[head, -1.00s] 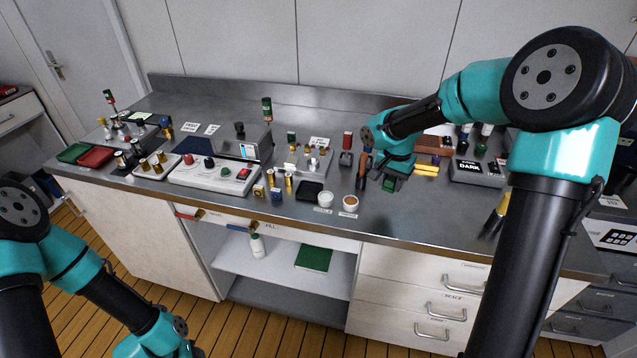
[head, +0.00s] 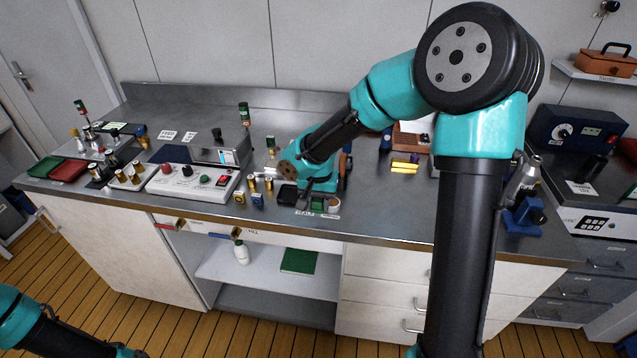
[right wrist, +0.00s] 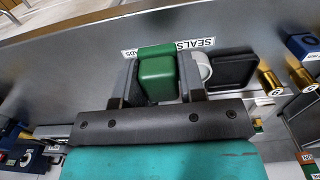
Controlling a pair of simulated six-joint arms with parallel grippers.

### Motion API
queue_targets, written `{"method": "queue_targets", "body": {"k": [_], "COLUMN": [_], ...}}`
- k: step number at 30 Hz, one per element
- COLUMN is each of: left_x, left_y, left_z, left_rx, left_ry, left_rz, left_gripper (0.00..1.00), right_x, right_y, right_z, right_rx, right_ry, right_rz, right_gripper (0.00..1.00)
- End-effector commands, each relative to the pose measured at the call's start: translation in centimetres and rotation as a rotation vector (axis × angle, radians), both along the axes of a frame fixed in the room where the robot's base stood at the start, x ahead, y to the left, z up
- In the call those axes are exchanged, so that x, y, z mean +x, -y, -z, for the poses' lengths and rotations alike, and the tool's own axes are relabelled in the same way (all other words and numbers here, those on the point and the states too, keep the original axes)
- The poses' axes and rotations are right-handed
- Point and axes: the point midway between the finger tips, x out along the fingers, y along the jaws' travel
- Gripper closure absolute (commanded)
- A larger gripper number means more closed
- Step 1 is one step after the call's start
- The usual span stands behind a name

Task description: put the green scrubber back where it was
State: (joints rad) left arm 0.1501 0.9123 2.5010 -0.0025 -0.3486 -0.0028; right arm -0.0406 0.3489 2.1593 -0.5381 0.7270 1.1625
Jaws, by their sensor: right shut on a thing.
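The green scrubber (head: 318,203) is between the fingers of my right gripper (head: 320,200), close to the front edge of the steel bench. In the right wrist view the scrubber (right wrist: 157,78) is a green block with a darker green layer, and the gripper (right wrist: 160,85) is shut on it. It partly covers a small label strip beside the label reading SEALS (right wrist: 197,43). A white cup (right wrist: 204,67) is right beside one finger, partly hidden. I cannot tell whether the scrubber touches the bench. My left arm shows at the bottom left, its gripper out of view.
A black square tray (head: 287,195) lies just left of the gripper; brass cylinders (head: 268,183) stand further left. A control panel (head: 192,182) is on the left part of the bench. Yellow bars (head: 404,167) lie to the right.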

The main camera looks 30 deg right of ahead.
Motion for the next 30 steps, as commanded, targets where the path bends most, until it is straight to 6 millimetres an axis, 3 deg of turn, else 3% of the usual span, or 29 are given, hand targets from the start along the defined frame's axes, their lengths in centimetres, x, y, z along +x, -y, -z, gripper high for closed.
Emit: {"method": "queue_targets", "body": {"k": [21,30], "left_x": [0.0,0.0], "left_y": [0.0,0.0], "left_z": [0.0,0.0], "left_rx": [0.0,0.0], "left_ry": [0.0,0.0], "left_rz": [0.0,0.0], "left_gripper": [0.57,0.57], "right_x": [11.6,12.6], "right_y": [7.1,7.7], "right_z": [1.3,1.4], "right_rx": [0.0,0.0], "right_ry": [0.001,0.0], "right_rz": [0.002,0.0], "right_gripper": [0.89,0.89]}}
